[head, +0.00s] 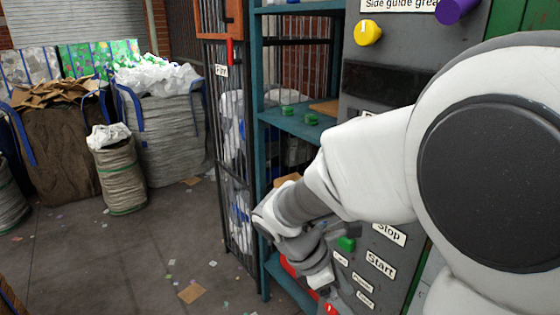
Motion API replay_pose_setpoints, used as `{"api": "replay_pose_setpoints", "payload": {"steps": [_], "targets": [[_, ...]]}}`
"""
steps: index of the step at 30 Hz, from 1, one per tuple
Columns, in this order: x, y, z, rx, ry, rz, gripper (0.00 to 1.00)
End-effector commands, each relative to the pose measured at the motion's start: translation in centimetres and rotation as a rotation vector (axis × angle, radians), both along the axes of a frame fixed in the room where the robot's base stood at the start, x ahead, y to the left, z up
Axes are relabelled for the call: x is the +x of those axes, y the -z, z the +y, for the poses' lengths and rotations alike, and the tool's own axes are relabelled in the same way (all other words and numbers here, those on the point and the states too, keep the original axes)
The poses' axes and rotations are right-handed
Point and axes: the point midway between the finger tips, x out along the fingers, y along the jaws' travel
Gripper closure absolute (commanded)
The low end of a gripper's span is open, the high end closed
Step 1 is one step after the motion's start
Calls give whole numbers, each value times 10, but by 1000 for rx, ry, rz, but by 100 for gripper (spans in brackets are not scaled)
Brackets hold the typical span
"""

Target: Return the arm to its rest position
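My arm, white with a large dark round joint cover, comes in from the right in the head view. My gripper (318,268) hangs at its lower end, grey and angled downward. It is in front of the lower part of a grey control panel (385,70). The fingers are small and partly hidden by the wrist, so I cannot tell whether they are open or shut. A green button (346,244) shows right beside the gripper, and red parts show just behind and below it. I cannot tell whether the gripper touches the panel.
The panel has a yellow knob (368,33), a purple knob (455,9) and a Start label (380,265). A teal shelf (290,122) and a barred cage (232,150) stand left of it. Full sacks (170,125) stand far left. The floor (150,250) between has only scattered scraps.

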Motion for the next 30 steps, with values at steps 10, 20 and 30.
{"api": "replay_pose_setpoints", "payload": {"steps": [10,20,30], "targets": [[-38,-48,-15,315,581,-395,18],[-69,-88,-18,614,1129,-725,18],[-84,-109,-17,800,1437,-888,18]]}}
